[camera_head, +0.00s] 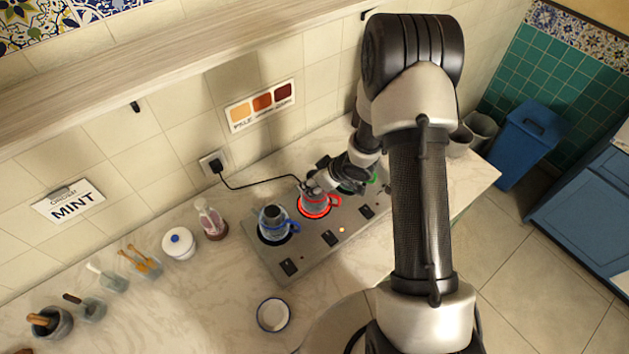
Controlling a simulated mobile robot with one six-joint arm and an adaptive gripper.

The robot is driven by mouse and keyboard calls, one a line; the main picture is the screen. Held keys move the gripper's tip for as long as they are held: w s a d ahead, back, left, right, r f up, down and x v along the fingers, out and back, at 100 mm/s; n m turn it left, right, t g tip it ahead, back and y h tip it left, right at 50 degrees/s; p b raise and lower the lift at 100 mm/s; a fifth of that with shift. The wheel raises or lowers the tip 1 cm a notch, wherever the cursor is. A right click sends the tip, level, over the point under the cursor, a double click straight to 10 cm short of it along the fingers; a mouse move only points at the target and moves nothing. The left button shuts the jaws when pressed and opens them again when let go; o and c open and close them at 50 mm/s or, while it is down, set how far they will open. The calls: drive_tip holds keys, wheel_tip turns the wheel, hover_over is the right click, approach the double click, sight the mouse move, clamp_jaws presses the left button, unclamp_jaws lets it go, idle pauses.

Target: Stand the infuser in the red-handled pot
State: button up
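The red-handled pot (315,207) stands on the middle of the hot plate, with a glowing red ring around its base. My gripper (311,186) is directly over this pot and covers much of its top. The fingers are small and overlap the pot, so I cannot tell whether they are open or shut. I cannot make out the infuser; anything between the fingers or inside the pot is hidden. The blue-handled pot (273,224) stands to the left, with a dark top. A green-handled pot (372,178) is to the right, mostly hidden by my arm.
The three pots share a grey hot plate (312,255). A white bowl (273,314) is in front. A black cord runs behind the pots to the wall socket (214,163).

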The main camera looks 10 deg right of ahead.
drive_tip(key=shift+o, duration=0.6)
drive_tip(key=shift+r, duration=0.4)
drive_tip(key=s+d+r+m+h+p, duration=0.1)
drive_tip(key=s+d+r+h+p, duration=0.15)
drive_tip(key=r, duration=0.75)
drive_tip(key=s+d+r+m+t+h+p, duration=0.1)
drive_tip(key=s+d+r+m+h, duration=0.2)
drive_tip(key=r, duration=0.7)
drive_tip(key=s+d+r+h+p, duration=0.1)
drive_tip(key=s+d+r, duration=0.3)
drive_tip(key=r, duration=0.7)
drive_tip(key=s+a+r+m+y, duration=0.1)
drive_tip(key=s+a+r, duration=0.1)
drive_tip(key=s, duration=0.4)
drive_tip(key=s+a+r+m+g, duration=0.1)
drive_tip(key=s+a+r, duration=0.1)
drive_tip(key=s+a, duration=0.2)
drive_tip(key=s+a+r+m+y, duration=0.1)
drive_tip(key=s+a+r, duration=0.1)
drive_tip(key=s, duration=0.7)
drive_tip(key=shift+s+a+r+g+y, duration=0.3)
drive_tip(key=shift+a+r+g+y, duration=0.1)
drive_tip(key=shift+a, duration=0.35)
